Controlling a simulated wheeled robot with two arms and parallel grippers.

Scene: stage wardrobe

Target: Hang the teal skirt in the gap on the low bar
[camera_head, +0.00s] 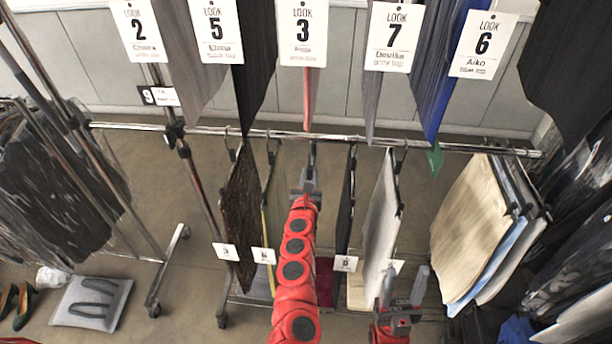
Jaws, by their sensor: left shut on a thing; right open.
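The low bar (350,138) runs across the middle of the view. My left gripper (309,168) is just below it, between the olive-edged garment on the left and a dark garment on the right. It is shut on what looks like a thin hanger hook (313,150) at the bar. I cannot tell whether the hook rests on the bar. I cannot make out the teal skirt; my red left arm covers the space below the hook. My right gripper (403,287) is open and empty, low in front of the white garment.
A dark brown garment (241,200), the olive-edged garment (270,210), the dark garment (345,205) and the white garment (382,225) hang on the low bar. Beige and blue garments (470,230) crowd its right end. Tagged garments hang above; a green tip (435,159) shows near the bar.

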